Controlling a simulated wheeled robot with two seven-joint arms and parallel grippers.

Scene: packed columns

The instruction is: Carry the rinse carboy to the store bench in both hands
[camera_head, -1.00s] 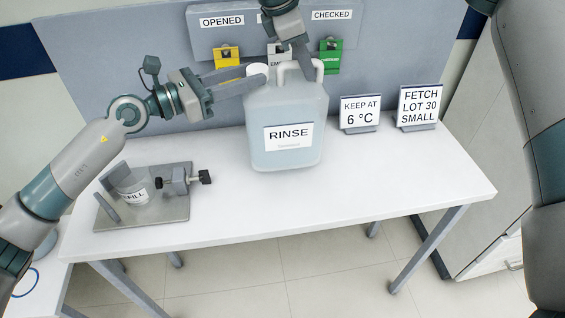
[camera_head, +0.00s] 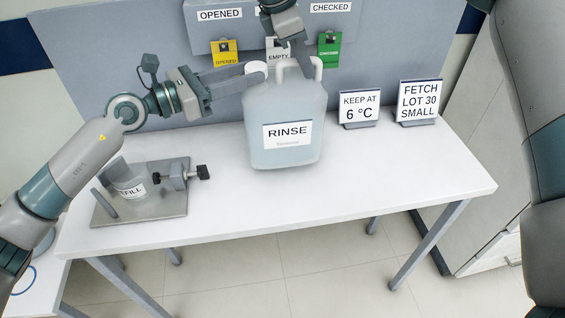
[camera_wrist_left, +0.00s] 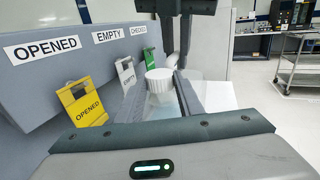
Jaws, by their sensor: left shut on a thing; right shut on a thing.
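The rinse carboy (camera_head: 287,108) is a large translucent pale-blue jug labelled RINSE, upright at the middle of the white bench. I cannot tell whether its base touches the bench. My left gripper (camera_head: 252,79) comes from the left and is shut on its neck just below the white cap (camera_head: 256,68). In the left wrist view the cap (camera_wrist_left: 160,80) shows between the two fingers. My right gripper (camera_head: 301,64) reaches down from behind and is shut on the carboy's top handle (camera_head: 281,68). Its fingertips are partly hidden. No store bench is identifiable.
A metal plate (camera_head: 150,212) with a clamp (camera_head: 172,174) and a small refill container (camera_head: 130,186) is at the left. Signs reading KEEP AT 6 °C (camera_head: 359,107) and FETCH LOT 30 SMALL (camera_head: 419,101) stand at the right. The front right bench top is clear.

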